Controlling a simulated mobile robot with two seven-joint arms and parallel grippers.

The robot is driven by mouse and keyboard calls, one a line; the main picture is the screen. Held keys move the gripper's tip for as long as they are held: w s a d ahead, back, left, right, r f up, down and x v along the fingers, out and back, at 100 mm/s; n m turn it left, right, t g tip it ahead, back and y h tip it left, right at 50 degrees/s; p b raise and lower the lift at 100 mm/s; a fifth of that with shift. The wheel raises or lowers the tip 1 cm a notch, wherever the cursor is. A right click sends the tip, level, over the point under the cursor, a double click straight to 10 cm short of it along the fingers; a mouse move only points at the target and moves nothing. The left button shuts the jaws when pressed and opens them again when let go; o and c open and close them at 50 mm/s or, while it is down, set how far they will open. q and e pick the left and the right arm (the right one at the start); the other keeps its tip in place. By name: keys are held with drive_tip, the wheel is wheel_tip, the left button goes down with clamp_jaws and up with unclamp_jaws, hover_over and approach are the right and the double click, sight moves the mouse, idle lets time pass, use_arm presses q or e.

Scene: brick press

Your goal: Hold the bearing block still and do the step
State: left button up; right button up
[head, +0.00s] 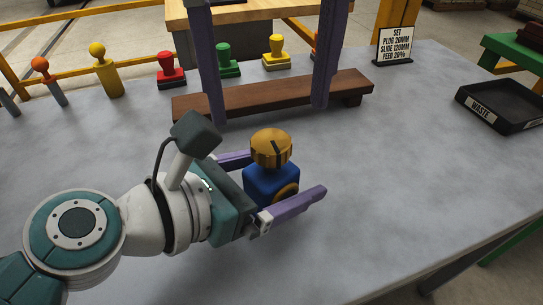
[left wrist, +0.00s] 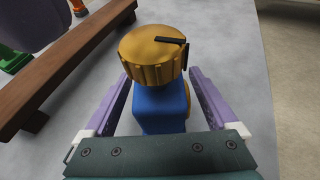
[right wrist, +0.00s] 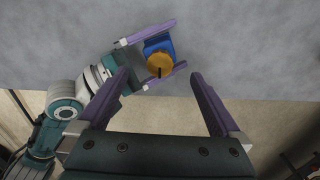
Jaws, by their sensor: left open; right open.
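The bearing block (head: 262,185) is a blue body with a ribbed yellow-orange cap (head: 270,148) bearing a black mark on top. It stands upright on the grey table. My left gripper (head: 288,172) is open, with one purple finger on each side of the block. In the left wrist view the block's blue body (left wrist: 160,108) sits between the fingers, with a gap visible on the left; contact on the right is unclear. My right gripper (head: 268,113) is open and empty, its fingers pointing down behind the block. In the right wrist view the cap (right wrist: 159,66) shows beyond its fingertips.
A low brown wooden rail (head: 270,96) lies behind the block. Red (head: 171,70), green (head: 228,62) and yellow (head: 275,52) stamps stand beyond it. A black waste tray (head: 500,108) is at right. The right table front is clear.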

use_arm(q)
drive_tip(key=v, duration=1.1)
